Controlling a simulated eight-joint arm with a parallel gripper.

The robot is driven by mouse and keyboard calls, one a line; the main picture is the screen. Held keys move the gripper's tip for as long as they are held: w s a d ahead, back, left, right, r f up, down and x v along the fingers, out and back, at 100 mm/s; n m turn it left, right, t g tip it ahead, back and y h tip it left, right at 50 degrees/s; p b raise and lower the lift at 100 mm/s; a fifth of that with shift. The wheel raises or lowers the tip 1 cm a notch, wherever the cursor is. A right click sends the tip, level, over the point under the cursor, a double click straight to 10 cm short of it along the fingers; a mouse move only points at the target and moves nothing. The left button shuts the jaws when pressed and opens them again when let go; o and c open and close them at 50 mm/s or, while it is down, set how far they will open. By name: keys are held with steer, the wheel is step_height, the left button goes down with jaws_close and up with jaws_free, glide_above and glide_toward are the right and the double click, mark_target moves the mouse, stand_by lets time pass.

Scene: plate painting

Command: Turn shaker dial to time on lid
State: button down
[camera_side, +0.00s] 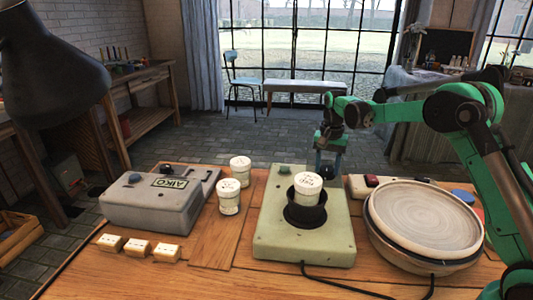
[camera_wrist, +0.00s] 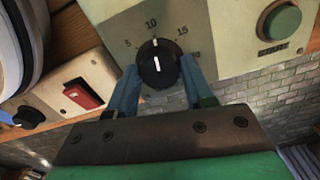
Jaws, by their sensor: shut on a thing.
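The shaker (camera_side: 275,232) is a pale green box with a black cup holder (camera_side: 305,213) on top. A white jar with a lid (camera_side: 308,180) stands in the holder; the dark writing on the lid is too small to read surely. The black dial (camera_wrist: 158,74) is on the shaker's panel, with 5, 10, 15 and a partly hidden 20 around it. Its white mark points up, close to the 10. My gripper (camera_wrist: 160,66) is shut on the dial, one blue finger on each side. In the side view my gripper (camera_side: 329,162) is behind the shaker, and the dial is hidden.
A green button (camera_wrist: 283,21) is right of the dial. A red switch (camera_wrist: 84,95) is on a box at the left. Two white jars (camera_side: 229,196) (camera_side: 240,170), a grey AIKO box (camera_side: 150,210) and a round turntable (camera_side: 425,215) flank the shaker.

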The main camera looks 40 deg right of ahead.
mark_target(327, 168)
stand_by(0.3)
steer(key=shift+c, duration=1.7)
jaws_free()
steer(key=shift+r, duration=0.1)
steer(key=shift+r, duration=2.75)
steer(key=shift+r, duration=0.1)
steer(key=s+a+r+n+t, duration=0.4)
steer(key=s+a+r+n, duration=0.25)
steer(key=a, duration=0.35)
steer(key=s+a+f+n+t, duration=0.3)
steer(key=s+a, duration=0.3)
steer(key=s, duration=0.3)
steer(key=shift+f+n, duration=0.85)
steer(key=shift+f, duration=0.05)
